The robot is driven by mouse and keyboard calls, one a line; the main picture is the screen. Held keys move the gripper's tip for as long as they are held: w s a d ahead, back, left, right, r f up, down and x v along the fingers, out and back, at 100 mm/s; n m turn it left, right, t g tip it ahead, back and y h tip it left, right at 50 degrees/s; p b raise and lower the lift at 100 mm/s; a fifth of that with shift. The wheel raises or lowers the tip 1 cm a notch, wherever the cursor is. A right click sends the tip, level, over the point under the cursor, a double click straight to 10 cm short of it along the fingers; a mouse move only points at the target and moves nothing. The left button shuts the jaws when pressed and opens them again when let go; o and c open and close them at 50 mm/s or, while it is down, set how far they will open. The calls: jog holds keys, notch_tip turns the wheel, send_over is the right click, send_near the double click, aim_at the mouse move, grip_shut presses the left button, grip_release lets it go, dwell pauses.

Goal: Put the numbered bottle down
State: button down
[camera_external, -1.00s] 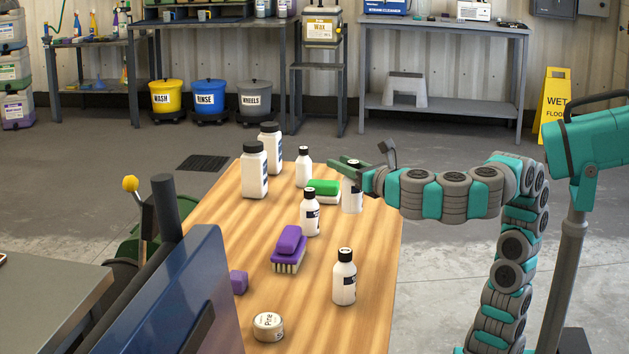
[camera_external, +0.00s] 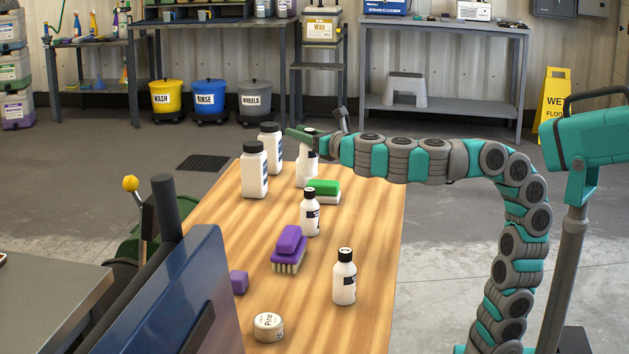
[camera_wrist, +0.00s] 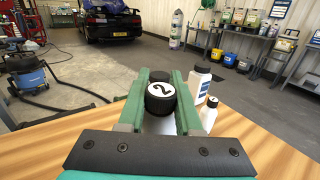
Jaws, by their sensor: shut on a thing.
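My gripper (camera_external: 308,136) is shut on the numbered bottle, whose black cap (camera_wrist: 161,96) carries a white disc with a "2" between the green fingers in the wrist view. In the external view the held white bottle (camera_external: 311,156) is over the far end of the wooden table (camera_external: 365,240). It overlaps a small white bottle standing behind, so its base and any gap to the table cannot be told. The small bottle (camera_wrist: 209,114) shows just right of the fingers in the wrist view.
Two large white bottles (camera_external: 254,170) (camera_external: 270,148) stand left of the held one. A green-and-white sponge (camera_external: 323,191), black-capped bottles (camera_external: 310,214) (camera_external: 344,278), a purple brush (camera_external: 289,247) and a round tin (camera_external: 268,327) stand nearer. The table's right strip is clear.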

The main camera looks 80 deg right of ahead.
jog(key=s+d+f+n+t+y, duration=0.1)
jog(key=s+d+y, duration=0.1)
jog(key=d, duration=1.8)
jog(key=s+d+f+n+y+b, duration=0.1)
jog(key=s+d+f+n, duration=0.15)
jog(key=s+d, duration=1.1)
notch_tip(320, 180, down, 8)
jog(key=b, duration=0.3)
jog(key=shift+s+a+f+m+t+b, duration=0.15)
jog(key=shift+s+f+m+t+b, duration=0.15)
jog(key=shift+m, duration=0.15)
jog(key=c, duration=0.6)
grip_release()
jog(key=shift+f, duration=0.1)
